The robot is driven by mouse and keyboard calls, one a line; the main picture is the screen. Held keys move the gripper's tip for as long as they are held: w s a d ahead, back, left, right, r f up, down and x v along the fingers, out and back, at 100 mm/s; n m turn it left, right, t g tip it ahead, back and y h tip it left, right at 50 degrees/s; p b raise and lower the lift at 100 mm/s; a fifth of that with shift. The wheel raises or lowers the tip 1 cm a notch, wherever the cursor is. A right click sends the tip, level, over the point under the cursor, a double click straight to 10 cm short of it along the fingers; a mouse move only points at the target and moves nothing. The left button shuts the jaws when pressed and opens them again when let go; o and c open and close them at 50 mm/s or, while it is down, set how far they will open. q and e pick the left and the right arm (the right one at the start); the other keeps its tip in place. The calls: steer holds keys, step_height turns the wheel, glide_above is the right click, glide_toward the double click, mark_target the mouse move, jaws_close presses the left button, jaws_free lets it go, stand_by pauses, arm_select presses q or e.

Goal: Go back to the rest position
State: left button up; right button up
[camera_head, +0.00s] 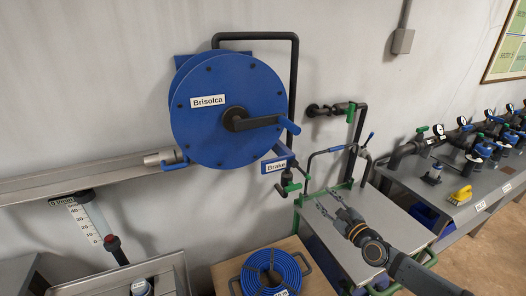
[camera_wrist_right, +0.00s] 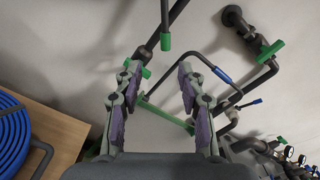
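My right gripper (camera_head: 328,203) is in the head view, its arm coming in from the lower right. It hangs over the grey-topped cart, near the cart's green frame. In the right wrist view my right gripper (camera_wrist_right: 158,68) has its two fingers spread apart with nothing between them. A green valve handle (camera_wrist_right: 166,42) and dark pipes show beyond the fingertips, apart from them as far as I can tell. My left gripper is in neither view.
A blue hose reel (camera_head: 215,135) with a crank is on the wall, a brake valve (camera_head: 290,187) below it. A coiled blue hose (camera_head: 270,272) lies on a wooden surface. The cart (camera_head: 395,225) stands beside it. A bench (camera_head: 450,190) with valves and gauges is at right.

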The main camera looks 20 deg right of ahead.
steer(key=s+a+f+n+g+y, duration=0.1)
steer(key=s+a+f+n+g, duration=0.5)
steer(key=a+n, duration=0.45)
steer(key=s+a+f+n+g+y, duration=0.2)
steer(key=s+a+f+n+g, duration=0.2)
steer(key=s+a+f+n, duration=0.55)
steer(key=s+d+r+n+g+h, duration=0.2)
steer(key=s+d+n+g+h, duration=0.25)
steer(key=s+n, duration=0.45)
steer(key=s+d+f+g+h, duration=0.1)
steer(key=s+d+f, duration=0.1)
steer(key=f, duration=1.2)
steer(key=s+d+f, duration=0.1)
steer(key=f, duration=1.3)
steer(key=s+d+f+g, duration=0.1)
steer(key=s+f, duration=1.4)
steer(key=s, duration=0.3)
steer(key=shift+d+m, duration=0.15)
steer(key=shift+m, duration=0.15)
steer(key=shift+f, duration=0.1)
